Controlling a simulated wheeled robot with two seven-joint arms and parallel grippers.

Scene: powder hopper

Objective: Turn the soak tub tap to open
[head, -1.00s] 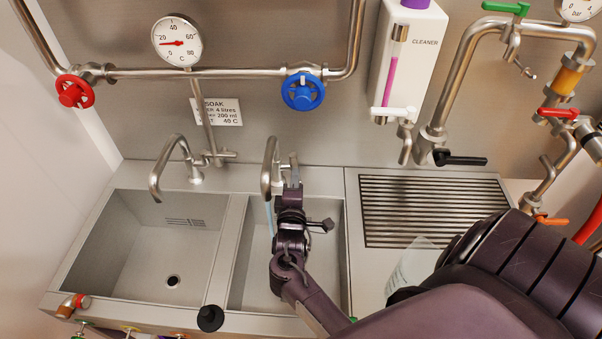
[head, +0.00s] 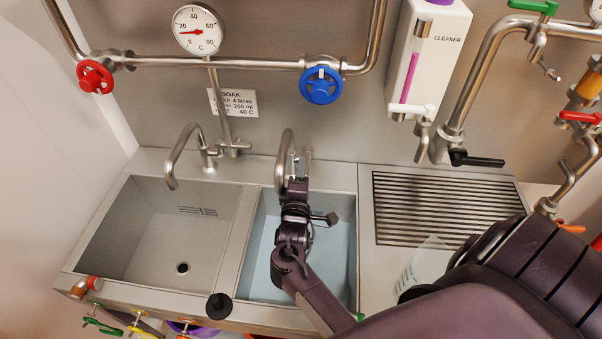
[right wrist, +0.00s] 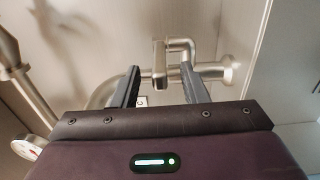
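A steel swan-neck tap (head: 285,150) stands behind the right basin (head: 262,200), its spout over the basin. The basin holds pale blue liquid; I see no stream from the spout now. My right gripper (head: 298,168) is at the tap, partly hiding its body and handle. In the right wrist view, my right gripper (right wrist: 160,70) has its fingers apart, one on each side of the upright tap lever (right wrist: 158,60), with gaps visible. A SOAK sign (head: 236,103) hangs behind the basins. My left gripper is out of view.
An empty left basin (head: 140,235) has its own tap (head: 180,150). Red (head: 95,77) and blue (head: 321,86) valve wheels sit on the pipe below a thermometer (head: 198,30). A cleaner dispenser (head: 432,50) hangs right, above a drain grate (head: 440,215). A clear jug (head: 430,258) stands near my right arm.

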